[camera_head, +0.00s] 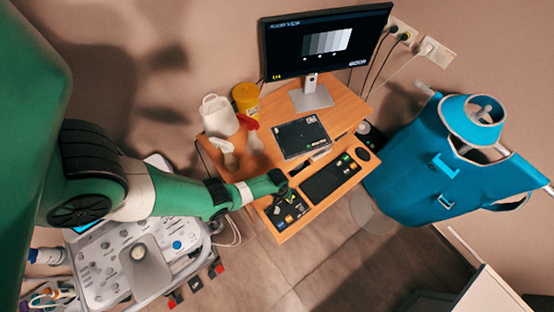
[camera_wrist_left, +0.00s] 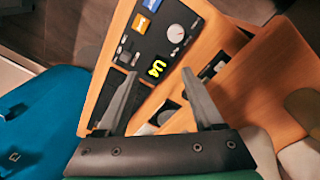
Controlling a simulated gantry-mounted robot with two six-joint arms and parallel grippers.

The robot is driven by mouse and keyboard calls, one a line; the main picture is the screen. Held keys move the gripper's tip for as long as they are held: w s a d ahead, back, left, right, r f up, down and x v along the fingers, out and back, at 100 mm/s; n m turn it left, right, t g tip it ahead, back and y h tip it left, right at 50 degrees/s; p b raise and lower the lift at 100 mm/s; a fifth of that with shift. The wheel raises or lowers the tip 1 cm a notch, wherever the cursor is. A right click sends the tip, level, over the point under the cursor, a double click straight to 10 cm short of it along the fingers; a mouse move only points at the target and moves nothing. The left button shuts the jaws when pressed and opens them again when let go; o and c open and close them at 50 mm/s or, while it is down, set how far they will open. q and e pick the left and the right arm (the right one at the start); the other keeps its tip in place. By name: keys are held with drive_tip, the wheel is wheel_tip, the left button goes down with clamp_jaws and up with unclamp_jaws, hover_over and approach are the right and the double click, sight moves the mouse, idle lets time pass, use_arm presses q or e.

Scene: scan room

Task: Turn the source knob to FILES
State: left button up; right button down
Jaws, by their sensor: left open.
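A black control panel (camera_head: 296,212) lies at the front left of the wooden desk. In the left wrist view the panel (camera_wrist_left: 150,38) carries a round pale grey knob (camera_wrist_left: 176,33), an orange button, a blue button and a yellow lit display (camera_wrist_left: 156,69). I take the round knob to be the source knob; its labels are too small to read. My left gripper (camera_head: 281,187) is over the panel's far edge. In the left wrist view its fingers (camera_wrist_left: 160,73) are apart and empty, with the knob beyond the fingertips. My right gripper is not in view.
Behind are a dark flat case (camera_head: 302,136), a monitor (camera_head: 325,45), a white jug (camera_head: 219,116) and a yellow tub (camera_head: 247,98). A blue apron (camera_head: 425,165) hangs right; a grey console (camera_head: 105,265) stands lower left.

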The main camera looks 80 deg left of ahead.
use_arm(q)
drive_tip(key=shift+g, duration=0.3)
drive_tip(key=s+f+b, duration=0.1)
drive_tip(key=f+b, duration=0.2)
drive_tip(key=f, duration=0.1)
drive_tip(key=s+f+b, duration=0.1)
drive_tip(key=f+b, duration=0.2)
drive_tip(key=f, duration=0.1)
drive_tip(key=s+d+f+b, duration=0.1)
drive_tip(key=f+b, duration=0.2)
drive_tip(key=f, duration=0.1)
drive_tip(key=shift+b, duration=0.4)
drive_tip(key=shift+r, duration=0.1)
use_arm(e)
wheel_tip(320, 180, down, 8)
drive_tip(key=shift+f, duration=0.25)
use_arm(q)
clamp_jaws()
